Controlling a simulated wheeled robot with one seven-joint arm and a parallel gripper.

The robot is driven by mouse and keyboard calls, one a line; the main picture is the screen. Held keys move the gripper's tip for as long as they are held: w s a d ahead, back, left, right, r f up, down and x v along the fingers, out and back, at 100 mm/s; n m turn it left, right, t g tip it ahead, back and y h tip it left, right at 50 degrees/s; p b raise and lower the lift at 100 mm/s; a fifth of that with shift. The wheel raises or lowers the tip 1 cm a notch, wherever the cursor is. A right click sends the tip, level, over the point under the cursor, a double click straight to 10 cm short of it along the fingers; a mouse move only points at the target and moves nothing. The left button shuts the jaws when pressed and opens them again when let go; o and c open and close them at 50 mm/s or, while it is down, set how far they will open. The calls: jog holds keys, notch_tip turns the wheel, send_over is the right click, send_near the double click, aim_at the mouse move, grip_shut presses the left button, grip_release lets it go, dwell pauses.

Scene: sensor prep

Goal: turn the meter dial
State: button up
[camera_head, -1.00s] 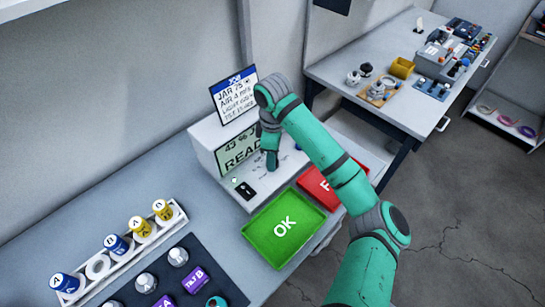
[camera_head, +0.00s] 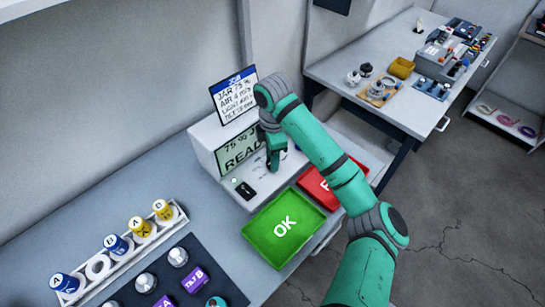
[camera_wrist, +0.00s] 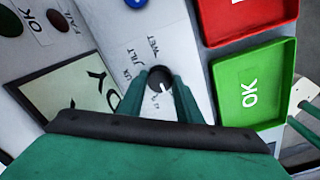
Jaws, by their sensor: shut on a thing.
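The meter is a white box (camera_head: 203,150) with a sloped front and a pale green display (camera_head: 238,155). The display's upper line appears to read 75 %, with READ partly visible below. In the wrist view the black meter dial (camera_wrist: 160,76) with a white pointer line sits on the panel, near the labels JILT and WET. My gripper (camera_wrist: 159,90) has one green finger on each side of the dial and is shut on it. In the head view my gripper (camera_head: 273,163) points down at the panel and hides the dial.
A job card (camera_head: 234,98) on the meter reads JAR 75 %. A green OK tray (camera_head: 262,240) and a red tray (camera_head: 318,200) lie in front. A rack (camera_head: 98,284) of labelled jars stands left. A second table (camera_head: 345,60) is behind.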

jog(key=shift+s+a+f, duration=0.1)
jog(key=shift+a, duration=0.05)
jog(key=o, duration=1)
jog(key=shift+o, duration=0.2)
jog(key=shift+r, duration=0.6)
notch_tip(320, 180, up, 10)
jog(key=shift+f, duration=0.15)
